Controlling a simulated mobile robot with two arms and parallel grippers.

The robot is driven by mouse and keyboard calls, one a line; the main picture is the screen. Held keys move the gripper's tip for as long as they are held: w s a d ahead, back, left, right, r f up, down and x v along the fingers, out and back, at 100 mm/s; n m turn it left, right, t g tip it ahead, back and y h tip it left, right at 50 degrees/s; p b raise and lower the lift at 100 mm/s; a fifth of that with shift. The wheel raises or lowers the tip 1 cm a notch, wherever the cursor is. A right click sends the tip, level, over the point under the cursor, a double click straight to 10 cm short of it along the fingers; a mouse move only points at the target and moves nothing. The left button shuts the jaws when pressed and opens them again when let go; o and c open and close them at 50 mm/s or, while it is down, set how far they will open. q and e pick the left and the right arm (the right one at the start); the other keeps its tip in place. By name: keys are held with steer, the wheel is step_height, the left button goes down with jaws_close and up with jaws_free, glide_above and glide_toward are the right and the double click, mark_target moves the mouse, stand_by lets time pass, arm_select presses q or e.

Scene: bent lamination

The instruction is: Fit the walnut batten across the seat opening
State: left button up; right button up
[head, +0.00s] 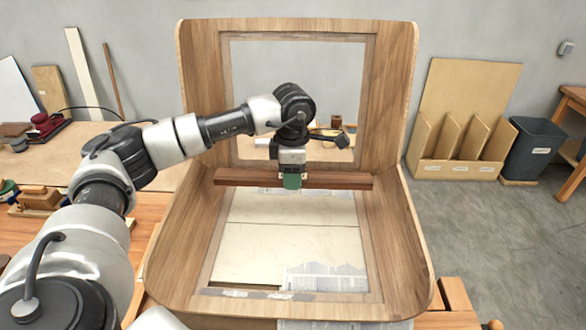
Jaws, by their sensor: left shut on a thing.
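The walnut batten (340,181) is a long dark reddish-brown bar. In the head view it lies level, left to right, across the back part of the seat opening (290,238), near the bend of the chair shell (397,230). My left gripper (292,181) comes down from above and is shut on the batten near its middle. I cannot tell whether the batten touches the shell or hangs just above it. The gripper hides a small middle part of the batten. My right gripper does not show.
The shell's back (198,90) stands upright with its own opening. Newspaper (325,277) and pale board show through the seat opening. A red sander (45,125) and clamps lie on benches at left. A plywood rack (465,140) and dark bin (535,148) stand at right.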

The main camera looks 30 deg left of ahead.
mark_target(293, 209)
arm_select(q)
step_height(293, 209, down, 4)
steer(key=shift+b, duration=1.15)
steer(key=shift+f+b, duration=0.6)
steer(key=shift+f, duration=0.15)
steer(key=shift+f+b, duration=0.5)
steer(key=shift+f, duration=0.2)
steer(key=shift+f+b, duration=0.6)
steer(key=o, duration=1.1)
